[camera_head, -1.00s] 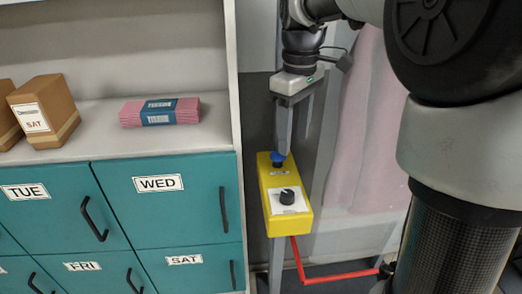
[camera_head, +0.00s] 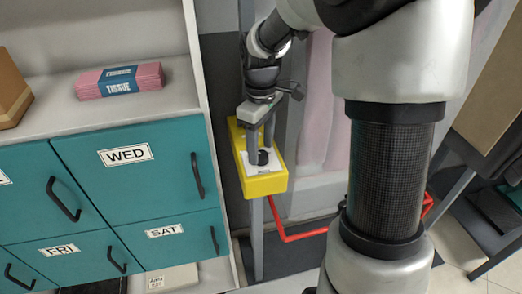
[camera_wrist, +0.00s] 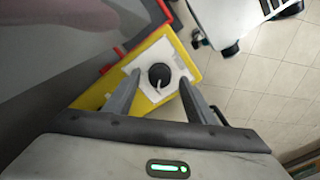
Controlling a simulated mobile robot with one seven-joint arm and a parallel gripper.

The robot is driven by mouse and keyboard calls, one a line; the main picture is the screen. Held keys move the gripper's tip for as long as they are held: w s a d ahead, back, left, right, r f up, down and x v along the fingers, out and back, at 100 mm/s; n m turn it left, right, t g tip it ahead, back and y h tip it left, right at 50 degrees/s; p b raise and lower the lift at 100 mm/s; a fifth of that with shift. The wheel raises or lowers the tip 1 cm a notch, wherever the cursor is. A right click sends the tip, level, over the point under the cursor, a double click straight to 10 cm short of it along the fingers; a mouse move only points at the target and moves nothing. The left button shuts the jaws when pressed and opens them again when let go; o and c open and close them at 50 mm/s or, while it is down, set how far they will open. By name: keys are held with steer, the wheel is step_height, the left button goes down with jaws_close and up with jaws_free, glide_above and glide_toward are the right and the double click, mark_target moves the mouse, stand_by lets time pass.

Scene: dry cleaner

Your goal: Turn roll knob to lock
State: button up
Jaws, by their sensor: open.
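The black roll knob (camera_wrist: 159,75) sits on a white plate (camera_wrist: 174,58) on the yellow control box (camera_wrist: 192,44). In the wrist view its pale pointer mark shows. My gripper (camera_wrist: 160,78) is open, with one finger on each side of the knob in the picture; whether they touch it I cannot tell. In the head view the gripper (camera_head: 261,153) reaches down over the yellow box (camera_head: 265,185), and the knob (camera_head: 263,157) is partly hidden by the fingers. The blue button at the box's far end is hidden in the head view.
A red bar (camera_head: 300,236) runs from below the box to the right. Teal drawers (camera_head: 135,165) and a shelf with a pink tissue pack (camera_head: 120,80) stand at left. Pink cloth (camera_head: 325,110) hangs behind. Tiled floor (camera_wrist: 245,75) is open at right in the wrist view.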

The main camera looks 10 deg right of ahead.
steer(key=shift+f, duration=0.75)
steer(key=c, duration=1)
steer(key=shift+c, duration=0.2)
